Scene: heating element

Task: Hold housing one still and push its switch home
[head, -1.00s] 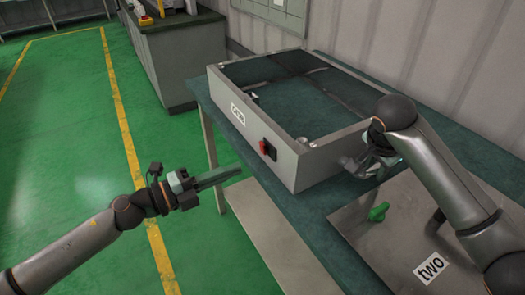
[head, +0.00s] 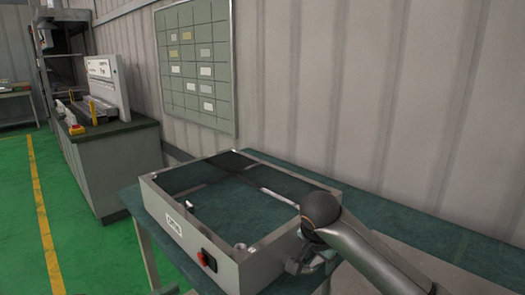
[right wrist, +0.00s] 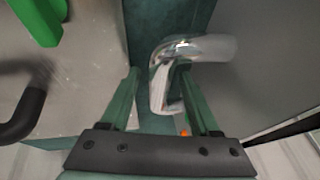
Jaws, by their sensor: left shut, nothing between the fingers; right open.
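The housing (head: 255,268) is a grey open-topped frame on the green-topped table; its front label is too blurred to read. Its red switch (head: 207,261) sits on the front wall near the near corner and stands out from it. My right gripper (head: 316,262) is at the housing's right end. In the right wrist view its open fingers straddle one leg of a chrome handle (right wrist: 205,48), with gaps on both sides. Only the tip of my left gripper (head: 172,288) seems to show at the bottom edge, shut and empty, apart from the switch.
A metal plate (right wrist: 75,85) lies beside the housing, with a green part (right wrist: 40,18) and a black handle (right wrist: 22,115). A corrugated wall (head: 340,90) with a chart board (head: 196,65) stands behind. A cabinet (head: 120,165) stands at the left. Green floor is free there.

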